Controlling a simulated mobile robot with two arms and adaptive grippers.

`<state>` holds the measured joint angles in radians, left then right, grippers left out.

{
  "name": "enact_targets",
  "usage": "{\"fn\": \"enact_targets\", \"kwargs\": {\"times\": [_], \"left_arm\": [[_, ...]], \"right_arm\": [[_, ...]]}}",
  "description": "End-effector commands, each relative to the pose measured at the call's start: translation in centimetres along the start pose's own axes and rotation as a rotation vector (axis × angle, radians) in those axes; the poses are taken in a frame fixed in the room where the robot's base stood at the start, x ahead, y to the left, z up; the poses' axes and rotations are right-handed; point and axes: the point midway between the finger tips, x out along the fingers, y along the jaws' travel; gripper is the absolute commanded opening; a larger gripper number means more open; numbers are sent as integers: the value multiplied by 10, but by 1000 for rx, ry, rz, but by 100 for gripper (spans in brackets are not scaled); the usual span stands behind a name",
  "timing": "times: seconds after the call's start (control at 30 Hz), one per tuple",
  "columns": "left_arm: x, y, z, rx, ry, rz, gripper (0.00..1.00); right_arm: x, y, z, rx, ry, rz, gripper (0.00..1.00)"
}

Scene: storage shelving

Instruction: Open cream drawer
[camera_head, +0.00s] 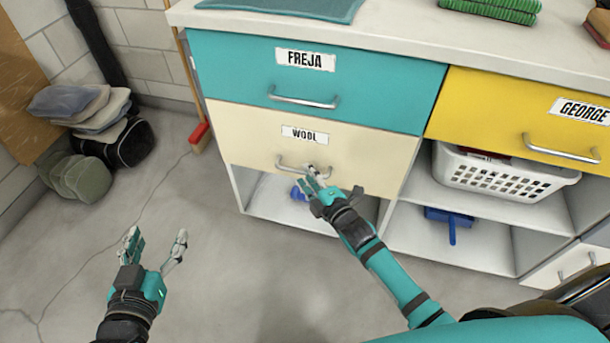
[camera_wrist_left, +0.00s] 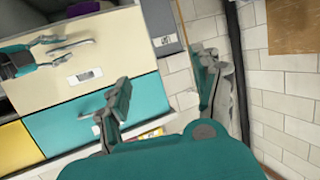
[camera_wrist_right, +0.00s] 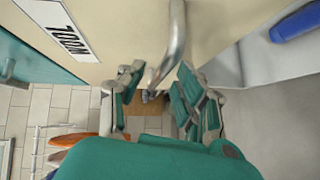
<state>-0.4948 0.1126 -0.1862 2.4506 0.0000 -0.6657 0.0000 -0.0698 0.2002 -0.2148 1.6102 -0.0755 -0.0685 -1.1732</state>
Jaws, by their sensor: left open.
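The cream drawer (camera_head: 245,135), labelled WOOL, sits below the teal FREJA drawer and looks flush with it. Its metal handle (camera_head: 287,165) also shows in the right wrist view (camera_wrist_right: 175,35). My right gripper (camera_head: 330,186) is at the right part of this handle. In the right wrist view (camera_wrist_right: 158,92) its fingers stand apart with the bar between them; firm contact cannot be seen. My left gripper (camera_head: 155,248) is open and empty, over the floor left of the cabinet. The left wrist view shows the cream drawer front (camera_wrist_left: 110,62) upside down.
The teal drawer (camera_head: 235,65) is above and the yellow GEORGE drawer (camera_head: 480,110) to the right. An open shelf below holds a blue item (camera_head: 298,193). A white basket (camera_head: 500,178) stands right. Bags (camera_head: 110,140) and a red broom (camera_head: 199,135) are left; the front-left floor is clear.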

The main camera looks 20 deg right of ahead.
Motion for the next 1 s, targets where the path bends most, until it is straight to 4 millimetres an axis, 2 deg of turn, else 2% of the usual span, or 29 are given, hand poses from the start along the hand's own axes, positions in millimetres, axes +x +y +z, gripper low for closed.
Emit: {"fn": "enact_targets", "kwargs": {"times": [0.2, 0.53, 0.8, 1.0], "left_arm": [[2, 3, -20, -1, 116, 7, 66], [2, 4, -25, -1, 136, 8, 66], [2, 4, -25, -1, 135, 8, 66], [2, 3, -24, -1, 134, 8, 66]], "right_arm": [[16, 0, 0, 0, 0, 0, 34], [18, 0, 0, 0, 0, 0, 34], [18, 0, 0, 0, 0, 0, 0], [18, 1, 0, 0, 0, 1, 0]]}}
